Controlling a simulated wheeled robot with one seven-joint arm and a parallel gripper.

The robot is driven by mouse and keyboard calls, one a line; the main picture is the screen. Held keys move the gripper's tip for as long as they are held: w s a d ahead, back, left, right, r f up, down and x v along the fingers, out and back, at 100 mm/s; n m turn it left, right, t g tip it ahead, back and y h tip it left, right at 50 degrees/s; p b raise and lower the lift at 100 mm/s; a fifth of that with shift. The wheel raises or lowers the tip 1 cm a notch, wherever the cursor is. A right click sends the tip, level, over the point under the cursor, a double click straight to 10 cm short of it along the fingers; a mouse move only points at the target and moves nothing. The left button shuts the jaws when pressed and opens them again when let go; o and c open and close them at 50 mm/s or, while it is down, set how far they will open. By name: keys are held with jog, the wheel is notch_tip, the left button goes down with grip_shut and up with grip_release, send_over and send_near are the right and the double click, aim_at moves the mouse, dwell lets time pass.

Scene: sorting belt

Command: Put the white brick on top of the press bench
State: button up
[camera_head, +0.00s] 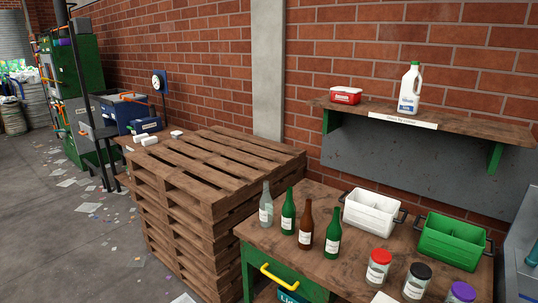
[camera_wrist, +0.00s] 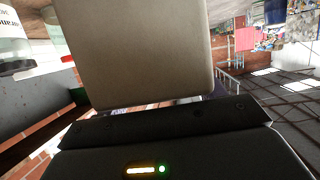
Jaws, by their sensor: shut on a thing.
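My gripper (camera_wrist: 165,122) shows as a dark bar low in the wrist view and is out of sight in the head view. It is shut on a flat-faced block with rounded corners, which I take for the white brick (camera_wrist: 140,52); it looks beige-grey in the shade. The fingertips are hidden. The press bench (camera_head: 124,142) is at the left of the head view, behind the pallet stack. Several small white blocks (camera_head: 150,141) lie on its top. A blue machine (camera_head: 130,110) and a round dial (camera_head: 159,82) stand at its back.
A tall pallet stack (camera_head: 205,165) stands between the near table (camera_head: 345,270) and the bench. Bottles (camera_head: 305,228), jars (camera_head: 378,268), a white crate (camera_head: 370,215) and a green crate (camera_head: 450,241) crowd that table. A shelf (camera_head: 440,118) hangs above. The floor at left has paper scraps.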

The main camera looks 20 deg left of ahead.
jog(key=shift+m+t+h, duration=0.3)
jog(key=shift+m+t, duration=0.2)
jog(key=shift+t, duration=0.1)
jog(key=f, duration=0.3)
jog(key=s+f+p, duration=0.1)
jog(key=f, duration=0.5)
jog(key=shift+s+a+f+p, duration=0.2)
jog(key=shift+s+p, duration=0.15)
jog(key=s+a+f+p, duration=0.1)
jog(key=a+f, duration=0.3)
jog(key=f, duration=0.5)
jog(key=shift+s+a+m+h, duration=0.2)
jog(key=shift+s+m+h, duration=0.1)
jog(key=shift+s, duration=0.4)
